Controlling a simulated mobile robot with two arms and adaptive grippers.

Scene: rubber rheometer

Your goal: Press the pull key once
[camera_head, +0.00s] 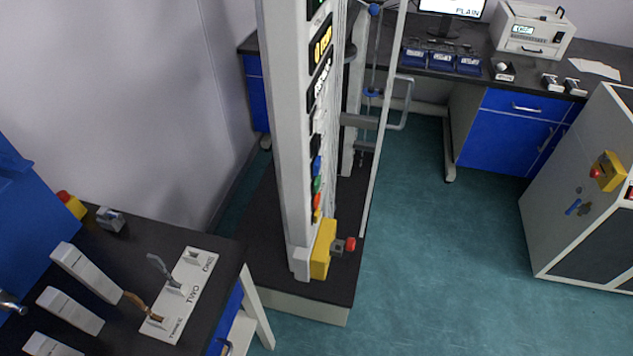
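A tall white machine column (292,140) stands in the middle of the view on a dark base. Its narrow control panel is seen at a steep angle, with a lit yellow display (321,42) near the top. Below the displays is a row of small keys, including a blue key (316,166), a green key (317,184) and a red key (317,200). The key labels are too small and slanted to read, so I cannot tell which is the pull key. Neither of my grippers is in view.
A yellow box with a red emergency knob (350,244) juts from the column's foot. A black bench (215,258) at lower left holds a labelled white rack (183,296). Another bench with blue drawers (511,125) stands behind. A white cabinet (566,190) is at right. Teal floor between is clear.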

